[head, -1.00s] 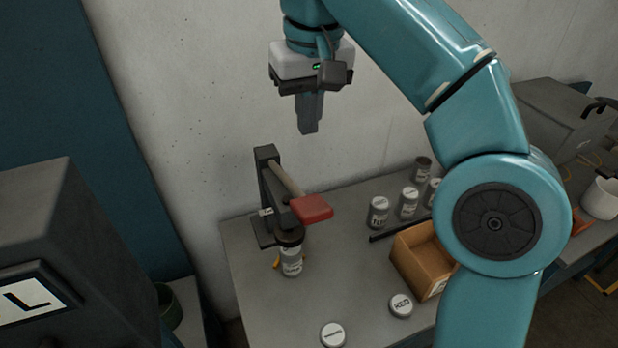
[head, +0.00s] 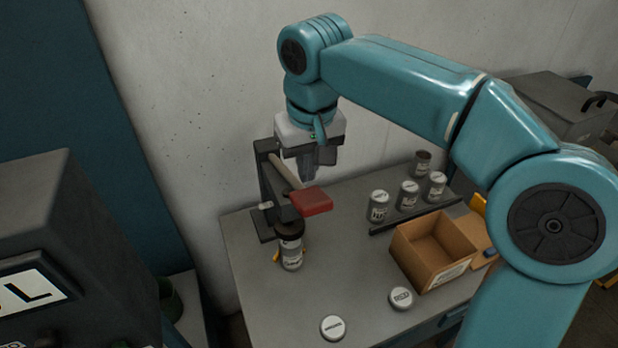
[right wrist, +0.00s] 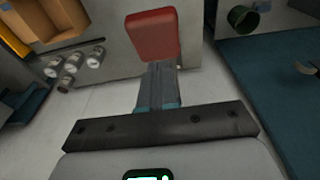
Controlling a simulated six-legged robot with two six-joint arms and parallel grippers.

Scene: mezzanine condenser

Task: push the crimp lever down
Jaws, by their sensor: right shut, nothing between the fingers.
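The crimp lever has a red handle pad (head: 311,201) on a bar, mounted on a dark press stand (head: 268,190) at the back left of the grey table. The lever stands raised above a labelled can (head: 290,250) under the press. My right gripper (head: 308,182) is shut and empty, pointing down just above and behind the red pad. In the right wrist view the shut fingers (right wrist: 161,72) reach to the near edge of the red pad (right wrist: 153,35). I cannot tell whether they touch it. My left gripper is not in view.
An open cardboard box (head: 432,258) stands at the right of the table (head: 345,275). Several cans stand behind a dark rail (head: 400,222). A dark machine (head: 60,250) stands at the left.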

